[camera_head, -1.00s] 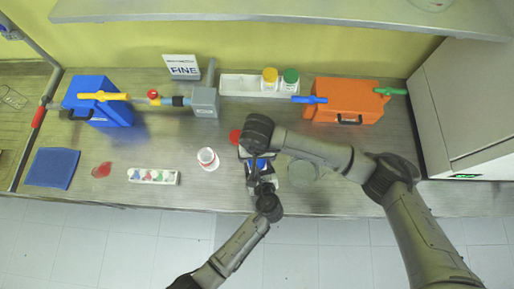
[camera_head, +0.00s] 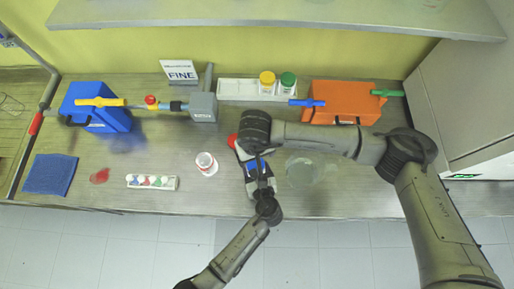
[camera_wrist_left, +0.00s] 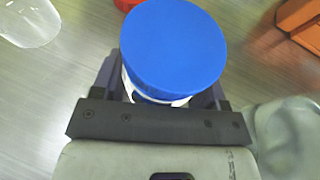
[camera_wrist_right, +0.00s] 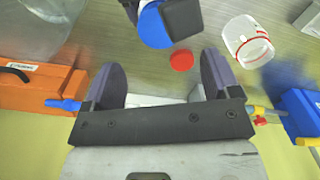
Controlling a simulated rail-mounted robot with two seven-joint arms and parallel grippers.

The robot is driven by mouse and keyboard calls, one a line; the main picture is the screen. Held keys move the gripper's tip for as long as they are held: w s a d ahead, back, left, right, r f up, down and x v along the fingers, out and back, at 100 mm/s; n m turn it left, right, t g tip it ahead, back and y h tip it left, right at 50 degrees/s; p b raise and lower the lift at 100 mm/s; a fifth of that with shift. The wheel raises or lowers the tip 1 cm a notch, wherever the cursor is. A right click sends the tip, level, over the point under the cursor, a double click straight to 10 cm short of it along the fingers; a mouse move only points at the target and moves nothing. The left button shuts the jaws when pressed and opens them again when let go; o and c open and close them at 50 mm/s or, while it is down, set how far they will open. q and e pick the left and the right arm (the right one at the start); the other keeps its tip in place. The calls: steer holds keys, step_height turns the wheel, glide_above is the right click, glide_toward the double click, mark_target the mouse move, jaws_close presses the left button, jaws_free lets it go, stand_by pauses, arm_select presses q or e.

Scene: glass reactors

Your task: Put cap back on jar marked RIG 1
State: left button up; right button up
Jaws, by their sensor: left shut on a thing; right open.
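A jar with a wide blue cap (camera_wrist_left: 174,45) and a white body is between the fingers of my left gripper (camera_wrist_left: 160,92), which is shut on it. In the head view the blue cap (camera_head: 257,165) shows near the front middle of the bench. The cap sits over the jar's top; how tightly cannot be told. In the right wrist view the blue cap (camera_wrist_right: 154,27) is partly covered by a dark part. My right gripper (camera_wrist_right: 157,75) is open and empty, with the blue-capped jar ahead of it. No RIG 1 marking is readable.
A red cap (camera_wrist_right: 181,60) lies on the bench near a white jar with a red ring (camera_head: 206,163). A clear glass vessel (camera_head: 303,172) stands right of the grippers. A blue box (camera_head: 100,107), grey block (camera_head: 203,107), white tray (camera_head: 237,88) and orange box (camera_head: 342,103) line the back.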

steer(key=shift+f, duration=4.05)
steer(key=c, duration=0.9)
steer(key=m, duration=0.3)
steer(key=o, duration=1)
steer(key=shift+r, duration=0.1)
